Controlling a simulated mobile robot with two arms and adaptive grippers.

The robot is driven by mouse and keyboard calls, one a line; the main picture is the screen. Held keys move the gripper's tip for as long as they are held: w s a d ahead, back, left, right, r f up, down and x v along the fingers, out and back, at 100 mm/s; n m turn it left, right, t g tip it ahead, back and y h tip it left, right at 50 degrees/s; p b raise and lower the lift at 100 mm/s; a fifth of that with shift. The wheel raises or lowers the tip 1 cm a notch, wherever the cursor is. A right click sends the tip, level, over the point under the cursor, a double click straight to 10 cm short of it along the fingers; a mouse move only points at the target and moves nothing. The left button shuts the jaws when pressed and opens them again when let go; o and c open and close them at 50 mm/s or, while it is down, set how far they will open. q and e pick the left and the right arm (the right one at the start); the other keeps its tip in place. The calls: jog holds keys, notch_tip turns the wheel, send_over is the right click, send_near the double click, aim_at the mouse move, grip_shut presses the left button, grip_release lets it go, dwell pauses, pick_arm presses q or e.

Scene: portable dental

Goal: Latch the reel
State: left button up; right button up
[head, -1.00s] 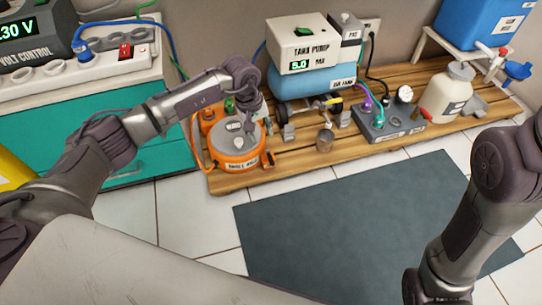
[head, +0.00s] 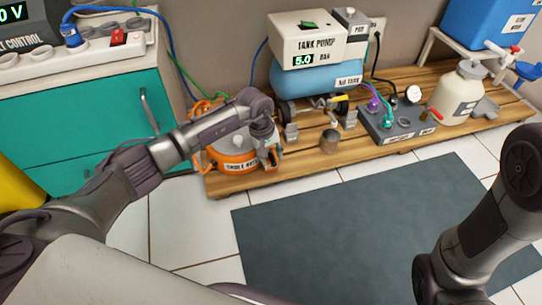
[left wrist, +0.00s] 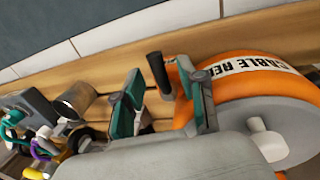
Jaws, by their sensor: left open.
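The orange cable reel (head: 233,160) with a grey top sits on the left end of the wooden pallet; in the left wrist view its labelled orange side and grey top (left wrist: 285,115) fill the right. A dark upright lever (left wrist: 159,72) stands on an orange part at the reel's side. My left gripper (head: 269,156) is at the reel's right side, pointing down. In the left wrist view its open fingers (left wrist: 162,102) stand on either side of the lever's line; I cannot tell whether they touch it. My right arm shows at lower right, its gripper out of frame.
A tank pump (head: 312,45) stands behind on the pallet. A grey connector box (head: 398,125) and a white bottle (head: 458,95) are farther right. The dark floor mat (head: 365,225) is clear.

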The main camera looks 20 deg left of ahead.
pick_arm(q)
jog(key=shift+c, duration=0.3)
grip_shut()
